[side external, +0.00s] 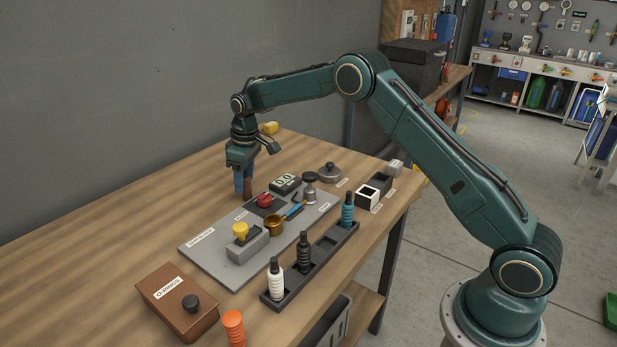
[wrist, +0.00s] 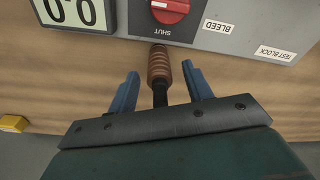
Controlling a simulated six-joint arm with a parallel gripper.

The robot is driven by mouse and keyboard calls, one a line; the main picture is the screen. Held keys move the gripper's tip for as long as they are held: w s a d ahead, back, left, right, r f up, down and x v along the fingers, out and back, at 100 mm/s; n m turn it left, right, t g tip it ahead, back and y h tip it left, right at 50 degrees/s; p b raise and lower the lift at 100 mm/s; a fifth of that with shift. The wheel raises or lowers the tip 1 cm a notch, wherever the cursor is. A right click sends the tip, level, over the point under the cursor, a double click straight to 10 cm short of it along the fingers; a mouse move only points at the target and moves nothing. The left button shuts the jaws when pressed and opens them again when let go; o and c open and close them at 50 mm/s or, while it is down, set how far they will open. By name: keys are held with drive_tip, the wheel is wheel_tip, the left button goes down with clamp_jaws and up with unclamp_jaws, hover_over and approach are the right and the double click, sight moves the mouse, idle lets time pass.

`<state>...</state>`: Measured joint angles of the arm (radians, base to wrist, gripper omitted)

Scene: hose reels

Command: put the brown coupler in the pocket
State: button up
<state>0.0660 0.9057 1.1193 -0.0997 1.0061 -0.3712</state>
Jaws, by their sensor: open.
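The brown coupler (wrist: 159,66) is ribbed with a dark narrow end. In the wrist view it lies between the two blue fingers of my gripper (wrist: 161,78), with a gap on each side. In the side view my gripper (side external: 242,188) points down at the far edge of the grey panel, and the coupler (side external: 248,188) shows partly behind a finger. The jaws are open. The dark tray (side external: 290,293) along the panel's front holds a white, a black and a teal coupler upright in separate pockets. An empty-looking pocket (side external: 326,244) lies between the black and teal ones.
A brown box (side external: 177,301) and orange coupler (side external: 233,326) stand at the near left. The left table area is clear.

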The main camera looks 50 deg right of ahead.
clamp_jaws()
drive_tip(key=shift+r, duration=0.1)
drive_tip(key=shift+r, duration=4.95)
